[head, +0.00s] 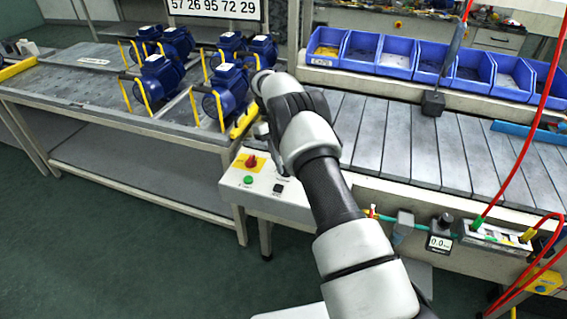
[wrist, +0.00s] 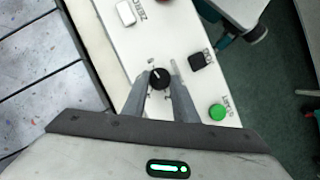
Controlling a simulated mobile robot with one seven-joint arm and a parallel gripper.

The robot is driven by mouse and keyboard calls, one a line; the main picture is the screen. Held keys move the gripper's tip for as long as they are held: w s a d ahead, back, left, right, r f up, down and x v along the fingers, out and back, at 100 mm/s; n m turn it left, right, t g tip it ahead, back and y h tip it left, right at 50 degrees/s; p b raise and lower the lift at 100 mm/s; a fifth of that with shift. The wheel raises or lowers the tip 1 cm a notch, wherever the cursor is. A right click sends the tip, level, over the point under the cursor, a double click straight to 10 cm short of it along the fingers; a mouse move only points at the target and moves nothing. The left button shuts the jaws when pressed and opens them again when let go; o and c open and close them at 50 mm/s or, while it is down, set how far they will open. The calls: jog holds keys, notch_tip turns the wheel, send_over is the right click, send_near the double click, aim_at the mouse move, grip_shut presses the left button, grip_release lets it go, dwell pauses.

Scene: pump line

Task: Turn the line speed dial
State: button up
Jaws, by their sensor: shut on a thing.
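The line speed dial, a round black knob with a white pointer mark (wrist: 159,78), sits on a white control panel (wrist: 143,48) in the wrist view. My gripper (wrist: 159,80) has one finger on each side of the dial and is shut on it. The white pointer mark faces up toward the picture's top. In the head view the panel (head: 235,190) shows at the centre, and my arm hides the dial and fingertips.
Near the dial are a green start button (wrist: 217,112), a black button (wrist: 197,62) and a white button (wrist: 125,13). A red knob on yellow (head: 251,161) is on the panel. Blue pumps (head: 160,78) stand on the left bench; a slatted conveyor (head: 420,150) lies right.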

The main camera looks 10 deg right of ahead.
jog(key=shift+d+m+y, duration=0.1)
jog(key=shift+m+y, duration=0.3)
jog(key=shift+m, duration=0.7)
jog(key=o, duration=1.1)
jog(key=shift+c, duration=0.2)
jog(key=shift+r, duration=0.1)
